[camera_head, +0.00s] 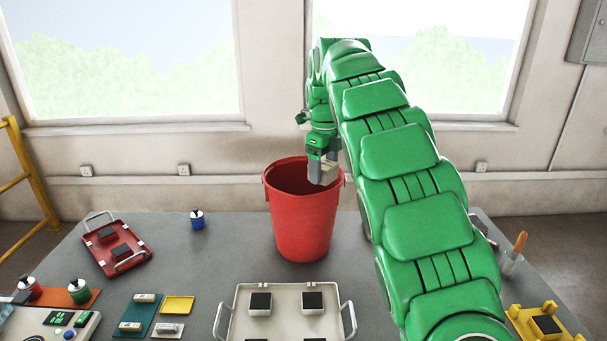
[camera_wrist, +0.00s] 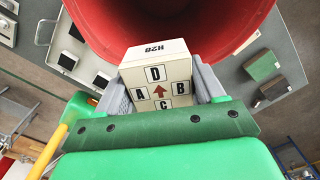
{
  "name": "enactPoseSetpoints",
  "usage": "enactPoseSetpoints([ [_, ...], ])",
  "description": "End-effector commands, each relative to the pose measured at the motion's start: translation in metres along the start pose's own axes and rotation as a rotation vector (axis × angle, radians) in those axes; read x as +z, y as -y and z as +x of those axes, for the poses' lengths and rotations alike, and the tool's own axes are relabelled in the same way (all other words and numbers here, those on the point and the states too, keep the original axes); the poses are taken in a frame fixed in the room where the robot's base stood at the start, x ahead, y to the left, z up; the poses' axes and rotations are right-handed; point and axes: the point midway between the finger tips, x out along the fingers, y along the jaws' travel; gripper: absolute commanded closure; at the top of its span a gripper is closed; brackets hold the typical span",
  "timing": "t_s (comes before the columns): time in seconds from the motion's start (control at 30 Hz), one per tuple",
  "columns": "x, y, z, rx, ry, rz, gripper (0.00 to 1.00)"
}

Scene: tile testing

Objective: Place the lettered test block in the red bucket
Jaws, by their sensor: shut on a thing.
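The lettered test block (camera_wrist: 158,85) is cream-coloured, with black letters A, B, C and D around a dark red arrow and "H2B" on another side. My gripper (camera_head: 322,170) is shut on it; in the wrist view the two grey fingers (camera_wrist: 161,90) press on its left and right sides. In the head view the block (camera_head: 328,173) shows at the mouth of the red bucket (camera_head: 304,220). The bucket stands upright on the grey table, and its red wall (camera_wrist: 215,42) curves just beyond the block in the wrist view. The bucket's bottom is hidden in the head view.
A cream tray (camera_head: 237,318) with dark-topped blocks stands in front of the bucket. A red tray (camera_head: 103,262) and a blue-based knobbed piece (camera_head: 197,219) are to the left. A yellow fixture (camera_head: 527,324) is at the front right. Bare table (camera_head: 215,260) lies left of the bucket.

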Motion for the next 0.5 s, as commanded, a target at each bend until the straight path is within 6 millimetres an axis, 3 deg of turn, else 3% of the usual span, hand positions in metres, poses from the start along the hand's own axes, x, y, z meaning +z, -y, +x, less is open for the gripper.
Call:
enactPoseSetpoints([
  [0.2,0.037,-0.010,0.007,0.001,-0.001,0.011,0.85],
  [0.5,0.063,-0.018,0.018,0.002,-0.002,0.001,0.85],
])
